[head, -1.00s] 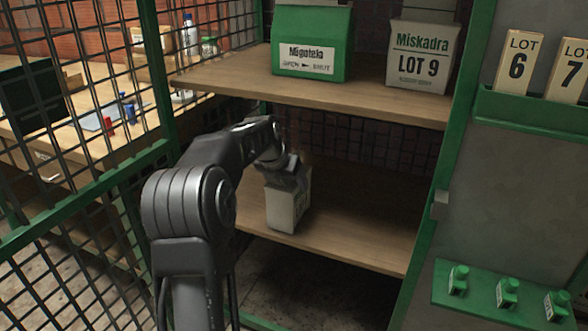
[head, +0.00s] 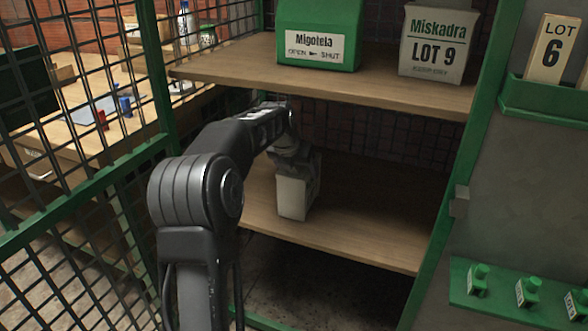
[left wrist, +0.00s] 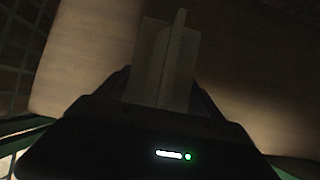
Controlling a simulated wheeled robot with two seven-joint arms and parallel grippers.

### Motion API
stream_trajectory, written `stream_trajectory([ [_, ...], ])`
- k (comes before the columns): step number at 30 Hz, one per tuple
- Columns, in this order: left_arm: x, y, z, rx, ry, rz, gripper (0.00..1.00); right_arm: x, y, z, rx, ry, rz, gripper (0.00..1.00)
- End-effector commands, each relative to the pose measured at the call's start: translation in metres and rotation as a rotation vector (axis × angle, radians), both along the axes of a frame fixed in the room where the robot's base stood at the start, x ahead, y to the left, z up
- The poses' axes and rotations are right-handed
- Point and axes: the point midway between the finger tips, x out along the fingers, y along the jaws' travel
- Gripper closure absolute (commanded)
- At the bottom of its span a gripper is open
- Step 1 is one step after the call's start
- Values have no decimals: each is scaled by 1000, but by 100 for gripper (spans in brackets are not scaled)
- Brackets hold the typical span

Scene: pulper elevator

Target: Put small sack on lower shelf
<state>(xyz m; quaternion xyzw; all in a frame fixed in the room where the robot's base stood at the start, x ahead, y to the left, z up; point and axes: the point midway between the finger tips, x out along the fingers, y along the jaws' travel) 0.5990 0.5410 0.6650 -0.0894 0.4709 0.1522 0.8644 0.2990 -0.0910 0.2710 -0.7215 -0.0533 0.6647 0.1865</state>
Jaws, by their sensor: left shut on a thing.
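The small sack (head: 294,196) is pale and box-shaped, and it is upright at the lower shelf (head: 350,220), left of the shelf's middle. I cannot tell for sure whether its base touches the board. My left gripper (head: 299,160) reaches in between the shelves and is shut on the top of the sack; the fingers are dark and partly hidden. In the left wrist view the sack (left wrist: 160,62) shows dimly between the fingers, with the wooden board behind it. My right gripper is not in view.
The upper shelf (head: 330,85) holds a green Migotela box (head: 318,38) and a grey Miskadra LOT 9 container (head: 438,42). A green mesh door (head: 85,190) stands at left, a green post (head: 450,200) at right. The lower shelf's right part is clear.

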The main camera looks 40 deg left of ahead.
Motion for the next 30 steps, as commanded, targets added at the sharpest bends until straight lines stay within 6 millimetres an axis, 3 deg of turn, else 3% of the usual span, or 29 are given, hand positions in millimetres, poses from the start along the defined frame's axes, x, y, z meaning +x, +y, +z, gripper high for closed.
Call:
stream_trajectory([
  [12, 2, -1, 0, 2, -6, -1, 95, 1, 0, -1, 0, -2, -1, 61],
  [13, 1, -2, -2, 0, 0, -1, 20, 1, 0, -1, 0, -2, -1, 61],
  [20, 1, -1, -2, 0, 0, -1, 1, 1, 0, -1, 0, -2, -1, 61],
  [30, 1, -1, 1, 0, -1, -1, 1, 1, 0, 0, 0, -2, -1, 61],
])
